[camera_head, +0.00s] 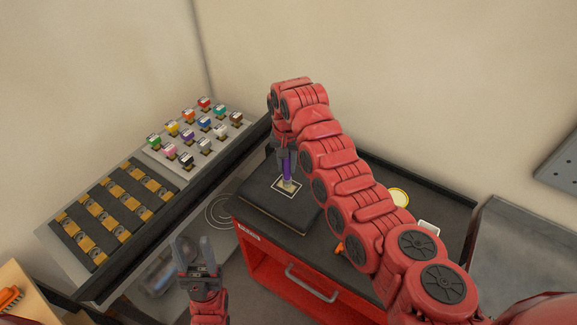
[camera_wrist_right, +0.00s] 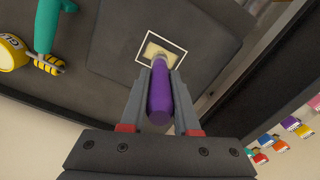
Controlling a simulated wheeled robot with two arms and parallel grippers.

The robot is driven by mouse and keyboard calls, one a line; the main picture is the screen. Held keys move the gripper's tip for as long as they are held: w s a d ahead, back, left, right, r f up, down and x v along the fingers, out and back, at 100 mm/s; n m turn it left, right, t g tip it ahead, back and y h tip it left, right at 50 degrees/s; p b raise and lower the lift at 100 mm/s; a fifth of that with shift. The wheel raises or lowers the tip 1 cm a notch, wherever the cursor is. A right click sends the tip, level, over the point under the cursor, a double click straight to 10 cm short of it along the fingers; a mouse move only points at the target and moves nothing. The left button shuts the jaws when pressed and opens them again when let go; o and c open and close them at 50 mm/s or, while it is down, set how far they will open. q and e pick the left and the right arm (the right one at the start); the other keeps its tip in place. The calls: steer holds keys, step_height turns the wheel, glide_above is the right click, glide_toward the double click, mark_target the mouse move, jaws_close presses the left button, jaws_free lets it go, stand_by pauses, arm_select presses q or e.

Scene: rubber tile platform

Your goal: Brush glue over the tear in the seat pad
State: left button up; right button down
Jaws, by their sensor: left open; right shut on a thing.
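The black seat pad (camera_head: 265,205) lies on the red cabinet's dark top. A white square outline on it frames a pale patch (camera_wrist_right: 150,50), where the tear would be; the tear itself is too small to make out. My right gripper (camera_wrist_right: 168,68) is shut on the purple-handled brush (camera_wrist_right: 160,98). The brush also shows in the head view (camera_head: 287,166), pointing down, its tip over the pale patch; I cannot tell whether it touches. A yellow glue tin (camera_wrist_right: 11,52) stands beside the pad. My left gripper (camera_head: 193,247) is open and empty, low in front of the cabinet.
The red cabinet (camera_head: 275,275) has a grey handle. A teal-handled tool (camera_wrist_right: 46,28) and a yellow-and-black striped piece (camera_wrist_right: 48,64) lie near the glue. My right arm hides part of the cabinet top.

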steer(key=shift+w+a+f, duration=0.1)
steer(key=shift+a+f, duration=0.05)
steer(key=shift+a, duration=0.1)
steer(key=shift+w+a, duration=0.2)
steer(key=shift+b, duration=0.35)
steer(key=shift+a, duration=0.1)
steer(key=shift+w+a+b, duration=0.4)
steer(key=shift+a+b, duration=0.2)
steer(key=shift+b, duration=0.25)
